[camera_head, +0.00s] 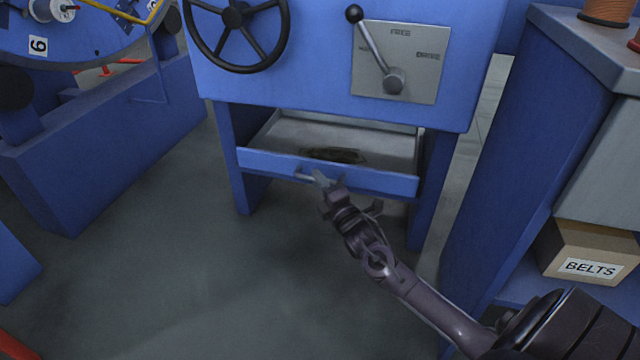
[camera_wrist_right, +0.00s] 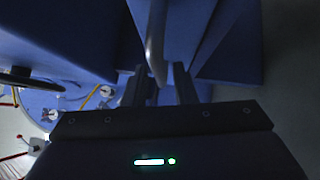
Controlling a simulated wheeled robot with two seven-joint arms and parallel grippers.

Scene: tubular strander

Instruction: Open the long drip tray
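The long drip tray (camera_head: 262,160) is a drawer with a blue front under the blue machine cabinet. It stands pulled partly out, and its grey inside shows a dark stain. A pale bar handle (camera_head: 305,173) is on its front. My right gripper (camera_head: 325,186) is at this handle, coming from the front right. In the right wrist view the handle (camera_wrist_right: 156,40) reaches between the two fingers (camera_wrist_right: 160,82). The fingers stand apart, with a gap visible beside the handle, so a firm grip does not show. My left gripper is not in view.
Above the tray are a black handwheel (camera_head: 236,17) and a lever (camera_head: 373,45) on a grey plate. A blue bench (camera_head: 520,150) with a BELTS box (camera_head: 590,254) stands at the right. The floor (camera_head: 190,280) in front and left is clear.

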